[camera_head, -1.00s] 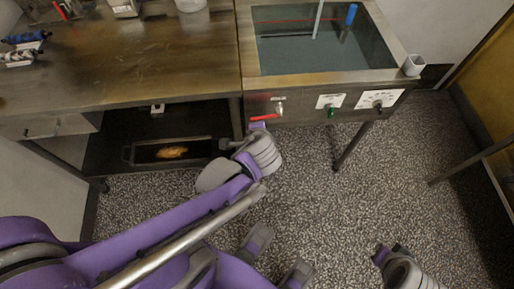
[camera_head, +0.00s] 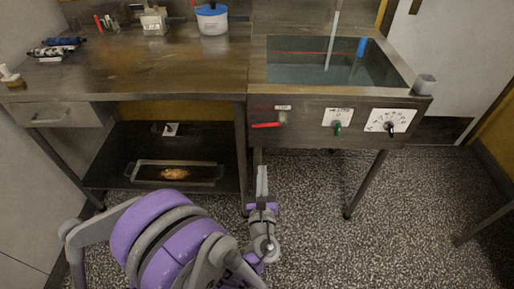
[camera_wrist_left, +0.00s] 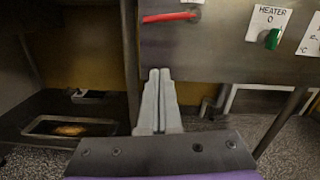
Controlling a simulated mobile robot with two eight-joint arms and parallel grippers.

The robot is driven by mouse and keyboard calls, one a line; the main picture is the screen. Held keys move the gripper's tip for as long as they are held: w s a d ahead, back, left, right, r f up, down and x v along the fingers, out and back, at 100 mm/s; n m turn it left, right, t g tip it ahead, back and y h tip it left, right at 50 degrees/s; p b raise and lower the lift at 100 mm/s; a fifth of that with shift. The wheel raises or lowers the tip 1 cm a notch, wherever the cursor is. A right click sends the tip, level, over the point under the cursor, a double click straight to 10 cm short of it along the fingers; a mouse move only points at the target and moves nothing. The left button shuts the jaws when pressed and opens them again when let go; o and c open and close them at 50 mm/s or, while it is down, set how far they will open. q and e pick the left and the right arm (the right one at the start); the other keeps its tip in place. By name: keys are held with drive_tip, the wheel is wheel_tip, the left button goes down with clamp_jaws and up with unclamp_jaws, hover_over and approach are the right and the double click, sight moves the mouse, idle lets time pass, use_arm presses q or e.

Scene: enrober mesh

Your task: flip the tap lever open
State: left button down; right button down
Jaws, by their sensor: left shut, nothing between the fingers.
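The red tap lever (camera_head: 266,125) lies horizontal on the front panel of the enrober tank (camera_head: 310,143), pointing left from its pivot under a small label. In the left wrist view the red lever (camera_wrist_left: 171,17) shows near the top, above and slightly right of my fingertips. My left gripper (camera_head: 262,172) is shut and empty. It points up toward the panel, below the lever and apart from it in the picture. In the left wrist view its fingers (camera_wrist_left: 158,75) are pressed together. My right gripper is not in view.
A green knob (camera_head: 337,128) and a black dial (camera_head: 390,128) sit right of the lever. A table leg (camera_head: 241,160) stands just left of my left gripper. A lower shelf holds a tray (camera_head: 150,166). Open floor lies to the right.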

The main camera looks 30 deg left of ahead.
use_arm(q)
drive_tip(key=w+a+r, duration=0.4)
drive_tip(key=w+a, duration=0.2)
drive_tip(key=w, duration=0.3)
drive_tip(key=shift+r+b, duration=0.2)
drive_tip(key=shift+b, duration=0.15)
drive_tip(key=shift+a+r, duration=0.1)
drive_tip(key=shift+a+r+p, duration=0.25)
drive_tip(key=shift+r+p, duration=0.65)
drive_tip(key=shift+p, duration=0.1)
